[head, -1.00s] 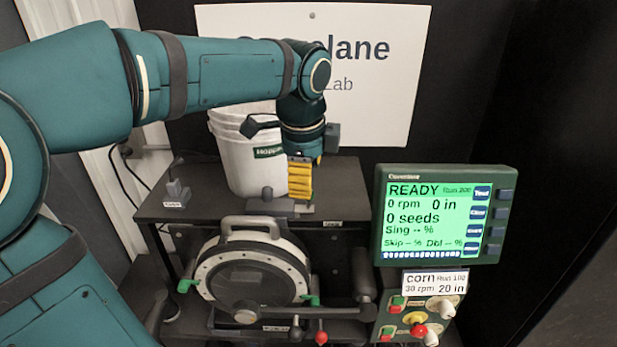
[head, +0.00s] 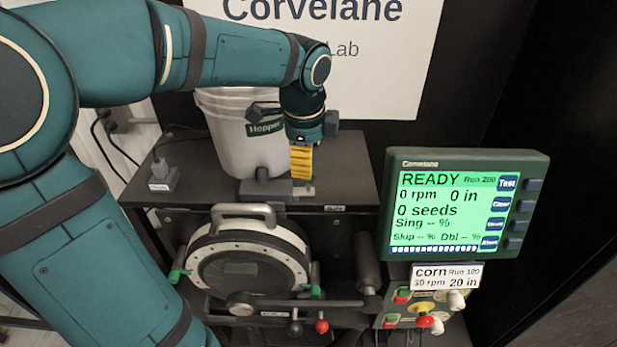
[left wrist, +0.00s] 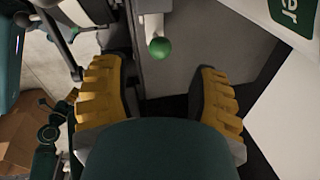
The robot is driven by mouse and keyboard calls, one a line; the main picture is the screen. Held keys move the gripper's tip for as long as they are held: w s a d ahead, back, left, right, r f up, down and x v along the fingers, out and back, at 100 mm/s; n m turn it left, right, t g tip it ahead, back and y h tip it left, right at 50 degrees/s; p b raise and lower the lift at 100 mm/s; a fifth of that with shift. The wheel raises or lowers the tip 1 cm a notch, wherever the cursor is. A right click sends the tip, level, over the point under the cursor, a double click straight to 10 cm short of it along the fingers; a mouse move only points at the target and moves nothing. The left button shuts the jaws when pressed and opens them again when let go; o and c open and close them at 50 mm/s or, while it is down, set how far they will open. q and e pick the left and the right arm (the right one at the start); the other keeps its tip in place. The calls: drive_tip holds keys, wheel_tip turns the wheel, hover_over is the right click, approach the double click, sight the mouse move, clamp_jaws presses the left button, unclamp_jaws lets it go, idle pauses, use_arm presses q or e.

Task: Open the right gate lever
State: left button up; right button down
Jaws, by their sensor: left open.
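A small lever with a green ball knob (head: 308,190) sits on the shelf at the right foot of the white hopper (head: 228,130). My left gripper (head: 302,177) points down at it, its yellow fingers seen from the side. In the left wrist view, the green knob (left wrist: 160,47) on its pale stem shows in the gap between the open fingers of my left gripper (left wrist: 160,80), a little beyond their tips. The fingers appear clear of it on both sides. No lettering on the lever can be read. My right gripper is out of view.
A grey block (head: 266,187) stands left of the lever. Below the shelf (head: 345,175) is the round seed meter (head: 245,265) with green side levers. A display (head: 460,200) reading READY and a button panel (head: 425,312) stand at the right.

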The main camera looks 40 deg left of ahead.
use_arm(q)
drive_tip(key=f, duration=0.4)
drive_tip(key=w+f, duration=0.1)
drive_tip(key=f, duration=0.1)
drive_tip(key=shift+w+a+f, duration=0.1)
drive_tip(key=shift+a+f, duration=0.2)
drive_tip(key=shift+f, duration=0.1)
drive_tip(key=shift+c, duration=0.2)
clamp_jaws()
